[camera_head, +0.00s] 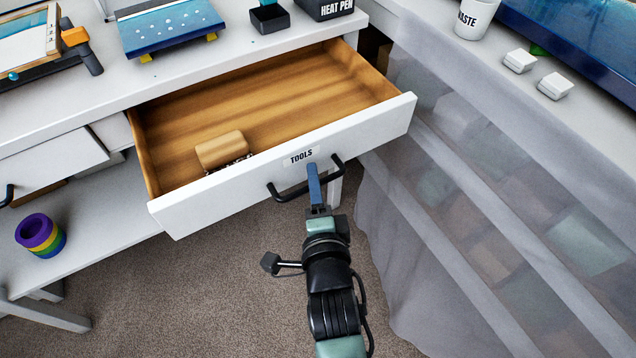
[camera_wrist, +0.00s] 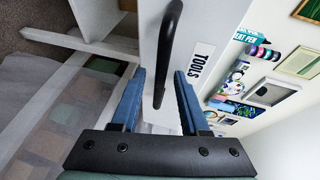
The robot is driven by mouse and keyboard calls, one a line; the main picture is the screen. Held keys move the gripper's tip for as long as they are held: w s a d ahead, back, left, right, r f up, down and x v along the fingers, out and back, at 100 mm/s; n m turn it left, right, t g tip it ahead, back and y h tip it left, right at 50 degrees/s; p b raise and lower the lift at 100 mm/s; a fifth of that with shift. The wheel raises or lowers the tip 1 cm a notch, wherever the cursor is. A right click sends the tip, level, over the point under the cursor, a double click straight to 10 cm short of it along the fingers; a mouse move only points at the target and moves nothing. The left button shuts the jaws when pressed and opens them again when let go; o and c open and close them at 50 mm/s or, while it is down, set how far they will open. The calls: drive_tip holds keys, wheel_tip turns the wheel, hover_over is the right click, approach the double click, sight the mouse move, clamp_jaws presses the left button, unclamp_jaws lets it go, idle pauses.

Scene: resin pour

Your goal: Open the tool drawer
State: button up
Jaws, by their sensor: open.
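The tool drawer stands pulled well out from the white bench, its wooden inside showing. Its white front (camera_head: 230,196) carries a TOOLS label (camera_head: 298,157) and a black bar handle (camera_head: 288,192). A brush with a wooden block (camera_head: 221,150) lies inside near the front. My gripper (camera_head: 313,170) is at the handle, its blue fingers pointing at the drawer front. In the wrist view the fingers (camera_wrist: 160,76) are apart, with the black handle (camera_wrist: 170,45) showing between them. I cannot tell whether either finger touches it.
A second drawer (camera_head: 50,165) is at the left, above a shelf holding a striped roll (camera_head: 40,234). A grey translucent curtain (camera_head: 400,230) hangs close on the right. The bench top holds a blue panel (camera_head: 168,24) and a small black tray (camera_head: 269,17). Carpet is clear below.

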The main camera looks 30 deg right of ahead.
drive_tip(key=p+v, duration=0.1)
drive_tip(key=v, duration=1.1)
drive_tip(key=shift+s+a, duration=0.15)
drive_tip(key=shift+s, duration=0.15)
